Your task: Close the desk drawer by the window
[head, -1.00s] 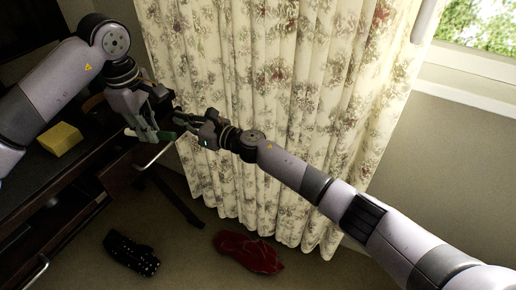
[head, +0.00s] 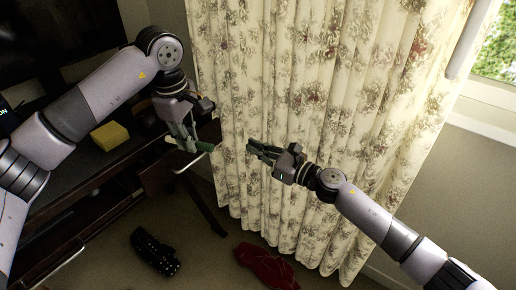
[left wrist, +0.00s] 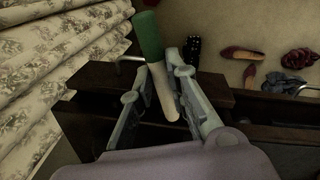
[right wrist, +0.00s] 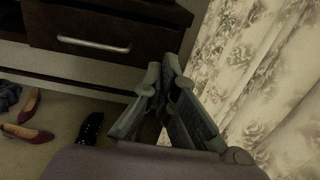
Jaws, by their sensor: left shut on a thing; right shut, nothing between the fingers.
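The dark desk drawer by the curtain shows its front and metal handle (head: 190,162) in the head view, below my left gripper. In the right wrist view the drawer front (right wrist: 110,14) and its handle (right wrist: 93,44) are at the upper left; how far it stands out is unclear. My left gripper (head: 188,143) is shut on a green-and-white stick (left wrist: 149,40) above the desk's right end. My right gripper (head: 250,148) is shut and empty in front of the curtain, right of the drawer and apart from it.
A yellow block (head: 110,136) lies on the desk top (head: 80,165). The floral curtain (head: 300,110) hangs close behind my right gripper. A black studded shoe (head: 155,253) and a red item (head: 265,265) lie on the floor. Another drawer handle (head: 65,262) shows at lower left.

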